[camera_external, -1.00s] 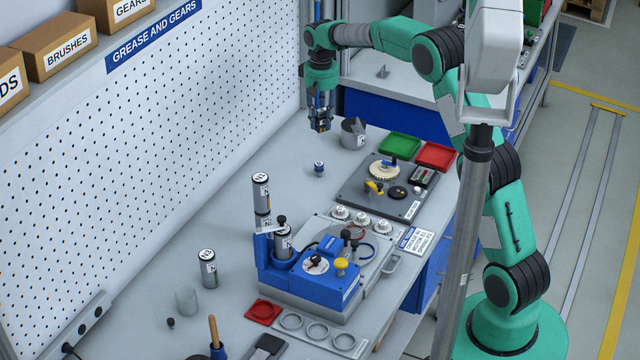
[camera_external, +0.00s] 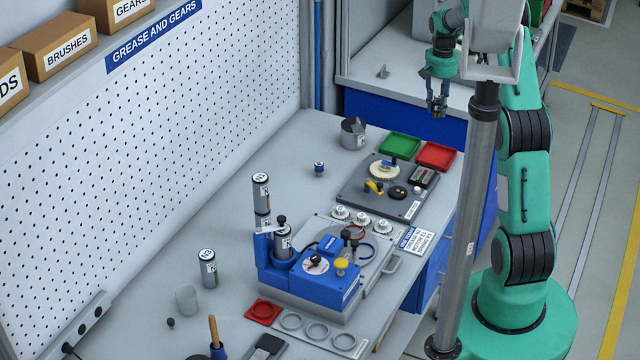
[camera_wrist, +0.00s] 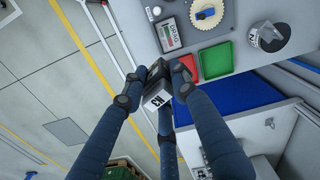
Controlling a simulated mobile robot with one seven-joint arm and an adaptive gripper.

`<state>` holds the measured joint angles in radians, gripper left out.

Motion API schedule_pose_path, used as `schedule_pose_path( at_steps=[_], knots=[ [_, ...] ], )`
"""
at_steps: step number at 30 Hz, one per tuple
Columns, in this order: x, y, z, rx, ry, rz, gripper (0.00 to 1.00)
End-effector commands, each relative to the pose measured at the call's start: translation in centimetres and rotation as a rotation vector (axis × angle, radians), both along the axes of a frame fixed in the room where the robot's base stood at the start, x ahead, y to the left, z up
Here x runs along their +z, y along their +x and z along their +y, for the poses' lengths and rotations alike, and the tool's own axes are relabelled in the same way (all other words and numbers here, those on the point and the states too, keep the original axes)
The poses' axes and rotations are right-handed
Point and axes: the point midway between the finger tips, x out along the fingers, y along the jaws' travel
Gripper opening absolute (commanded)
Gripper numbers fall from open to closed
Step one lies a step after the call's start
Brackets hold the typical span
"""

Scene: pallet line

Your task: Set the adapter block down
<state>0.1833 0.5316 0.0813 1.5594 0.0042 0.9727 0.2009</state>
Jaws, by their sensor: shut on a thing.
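My gripper (camera_external: 437,106) is in the external view, raised at the upper right, beyond the red tray in the picture. In the wrist view my gripper's blue fingers (camera_wrist: 156,88) are shut on the adapter block (camera_wrist: 157,90), a small dark block with a white label. The block is held in the air, with floor and the bench edge in view behind it. In the external view the block is too small and dark to make out clearly.
A red tray (camera_external: 436,156) and a green tray (camera_external: 399,145) lie at the bench's far right. Beside them is a grey board (camera_external: 362,196) with a gear. A grey cup (camera_external: 353,134) stands further back. A second bench (camera_external: 400,82) is behind.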

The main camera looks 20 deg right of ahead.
Motion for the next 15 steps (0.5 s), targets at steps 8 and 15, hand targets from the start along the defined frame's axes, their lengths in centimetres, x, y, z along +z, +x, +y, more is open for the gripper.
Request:
schedule_pose_path(
  at_steps=[8, 15],
  knots=[
    [0.2, -2.1, -5.2, -0.081, 0.0, 0.001, 0.0],
    [-5.9, -2.0, -4.8, -0.075, 0.001, 0.004, 0.0]
  ],
)
